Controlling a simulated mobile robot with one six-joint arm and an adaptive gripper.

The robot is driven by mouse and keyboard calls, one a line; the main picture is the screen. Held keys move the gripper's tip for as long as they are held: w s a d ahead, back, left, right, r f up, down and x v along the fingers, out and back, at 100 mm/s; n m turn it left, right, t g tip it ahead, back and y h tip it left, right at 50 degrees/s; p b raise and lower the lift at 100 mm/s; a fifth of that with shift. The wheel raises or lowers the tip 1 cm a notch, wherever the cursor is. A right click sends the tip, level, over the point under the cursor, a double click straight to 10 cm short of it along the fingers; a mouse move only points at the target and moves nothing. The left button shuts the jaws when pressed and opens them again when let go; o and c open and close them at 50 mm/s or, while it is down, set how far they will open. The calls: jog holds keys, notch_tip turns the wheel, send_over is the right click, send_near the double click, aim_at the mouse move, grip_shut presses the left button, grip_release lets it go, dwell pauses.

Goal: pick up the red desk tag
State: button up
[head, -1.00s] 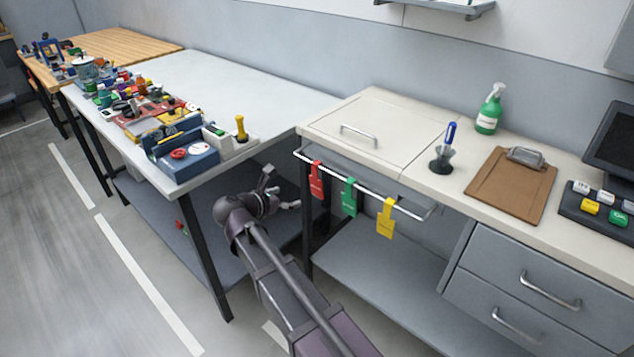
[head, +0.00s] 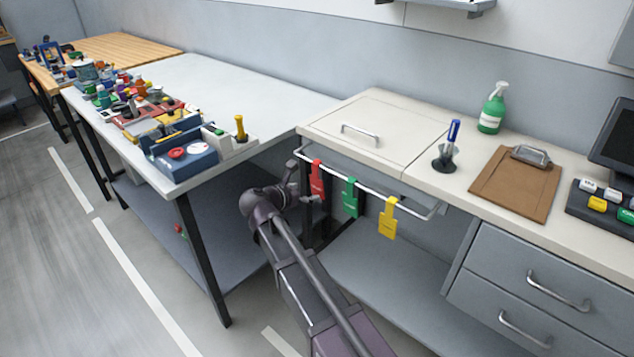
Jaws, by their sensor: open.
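The red desk tag (head: 317,178) hangs by its top from a thin metal rail (head: 372,186) at the front of the beige desk. It is the leftmost of three tags on the rail. My gripper (head: 302,182) is open, just left of the red tag in the head view. Its fingers point toward the tag, and one finger appears very close to the tag's left edge. I cannot tell whether they touch. Nothing shows between the fingers.
A green tag (head: 350,197) and a yellow tag (head: 387,218) hang to the right on the same rail. The white table (head: 230,82) corner and its black leg (head: 204,260) stand left of my arm. A grey lower shelf (head: 385,292) lies below the tags.

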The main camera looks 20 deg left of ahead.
aim_at(316, 188)
jog(key=shift+w+f, duration=0.1)
jog(key=shift+w, duration=0.05)
jog(key=shift+b+x, duration=0.9)
jog(key=shift+x, duration=1.55)
jog(key=c, duration=0.7)
